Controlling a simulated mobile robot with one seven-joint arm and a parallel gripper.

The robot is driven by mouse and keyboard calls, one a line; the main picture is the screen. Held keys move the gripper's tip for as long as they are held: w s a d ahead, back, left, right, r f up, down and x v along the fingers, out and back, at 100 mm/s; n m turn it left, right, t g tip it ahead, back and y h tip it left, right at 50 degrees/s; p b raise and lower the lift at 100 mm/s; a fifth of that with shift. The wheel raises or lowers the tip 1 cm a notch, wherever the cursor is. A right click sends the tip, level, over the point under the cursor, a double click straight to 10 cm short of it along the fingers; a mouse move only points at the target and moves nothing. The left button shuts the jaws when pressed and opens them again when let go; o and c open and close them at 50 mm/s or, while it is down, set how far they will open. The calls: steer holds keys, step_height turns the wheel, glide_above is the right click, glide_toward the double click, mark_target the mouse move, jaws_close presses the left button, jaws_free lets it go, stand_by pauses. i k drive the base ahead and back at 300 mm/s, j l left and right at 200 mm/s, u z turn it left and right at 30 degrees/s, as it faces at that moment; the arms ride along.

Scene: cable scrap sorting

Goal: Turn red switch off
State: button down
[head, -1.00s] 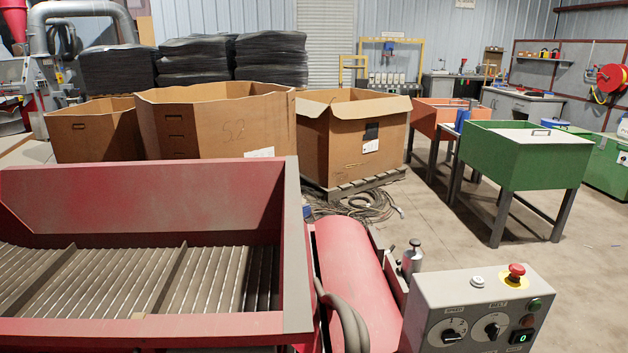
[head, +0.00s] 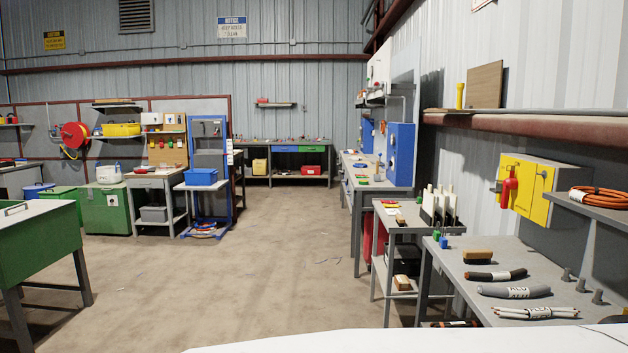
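A small red switch handle (head: 508,188) shows on the front of a yellow box (head: 527,192) mounted on the right wall. The handle looks roughly upright; its exact setting is too small to tell. My gripper is not in view, so I cannot see whether it is open or shut.
A grey table (head: 478,262) with cable pieces stands below the yellow box at the right. A shelf (head: 600,204) with an orange cable coil juts out beside the box. A green bin (head: 35,240) stands at the left. The middle floor (head: 270,240) is clear.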

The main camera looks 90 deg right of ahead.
mark_target(512, 183)
steer(key=z, duration=1.25)
steer(key=k+z, duration=0.2)
steer(key=z, duration=2.15)
steer(key=i+j, duration=0.25)
steer(key=j, duration=0.15)
steer(key=i+j, duration=0.25)
steer(key=j, duration=0.15)
steer(key=i+j, duration=0.25)
steer(key=j, duration=0.2)
steer(key=i+j, duration=0.3)
steer(key=i, duration=0.25)
steer(key=i+j, duration=0.35)
steer(key=i, duration=0.15)
steer(key=i+j, duration=0.3)
steer(key=i, duration=0.25)
steer(key=z, duration=0.05)
